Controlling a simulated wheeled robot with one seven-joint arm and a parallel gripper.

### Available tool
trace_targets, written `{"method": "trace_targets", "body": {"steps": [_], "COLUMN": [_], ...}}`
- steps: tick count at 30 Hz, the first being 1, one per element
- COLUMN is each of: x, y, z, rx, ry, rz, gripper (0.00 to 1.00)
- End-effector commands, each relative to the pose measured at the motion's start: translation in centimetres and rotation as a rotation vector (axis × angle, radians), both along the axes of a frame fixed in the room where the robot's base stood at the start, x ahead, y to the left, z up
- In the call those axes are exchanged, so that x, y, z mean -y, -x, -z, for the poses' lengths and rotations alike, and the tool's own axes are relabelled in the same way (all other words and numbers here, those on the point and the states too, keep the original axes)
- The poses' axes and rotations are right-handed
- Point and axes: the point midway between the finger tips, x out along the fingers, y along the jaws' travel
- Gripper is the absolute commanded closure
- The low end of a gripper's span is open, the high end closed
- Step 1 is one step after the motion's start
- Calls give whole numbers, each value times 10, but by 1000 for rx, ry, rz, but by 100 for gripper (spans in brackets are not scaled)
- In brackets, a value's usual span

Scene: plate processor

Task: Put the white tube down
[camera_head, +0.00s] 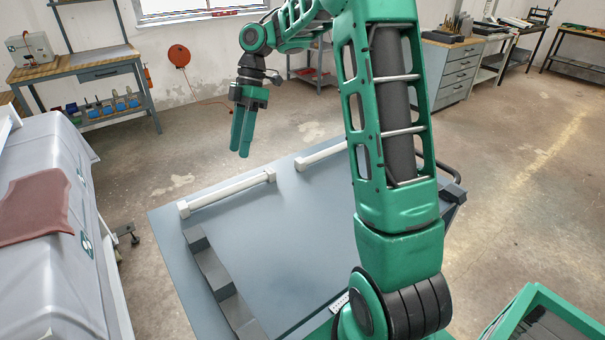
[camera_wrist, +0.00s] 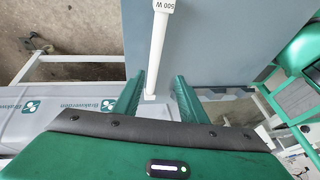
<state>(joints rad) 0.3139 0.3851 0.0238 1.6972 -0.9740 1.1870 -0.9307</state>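A white tube (camera_head: 228,192) with square end caps lies on the blue-grey table top (camera_head: 300,240), along its far left edge. In the wrist view the same tube (camera_wrist: 158,50) runs away from me, with "500 W" printed on its far cap. My gripper (camera_head: 240,150) hangs above the table's far edge with its green fingers pointing down, clear of the tube. In the wrist view the fingers of my gripper (camera_wrist: 160,77) are spread, with the tube's near end seen between them and nothing held.
A second white bar (camera_head: 320,155) lies at the far edge, partly hidden by my arm. Dark stepped blocks (camera_head: 215,275) stand along the table's left side. A grey machine (camera_head: 45,190) with a reddish cloth stands at left. The table's middle is clear.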

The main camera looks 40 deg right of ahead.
Motion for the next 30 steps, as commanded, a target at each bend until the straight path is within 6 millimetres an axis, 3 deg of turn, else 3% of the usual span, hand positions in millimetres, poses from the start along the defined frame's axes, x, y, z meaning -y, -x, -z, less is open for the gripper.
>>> {"method": "trace_targets", "body": {"steps": [7, 14, 23, 30], "x": [8, 33, 70, 99], "y": [19, 69, 153, 234], "z": [-9, -20, -22, -11], "rx": [-32, -99, -176, -234], "ry": [59, 182, 306, 373], "rz": [159, 554, 1093, 1518], "gripper": [62, 62, 62, 62]}}
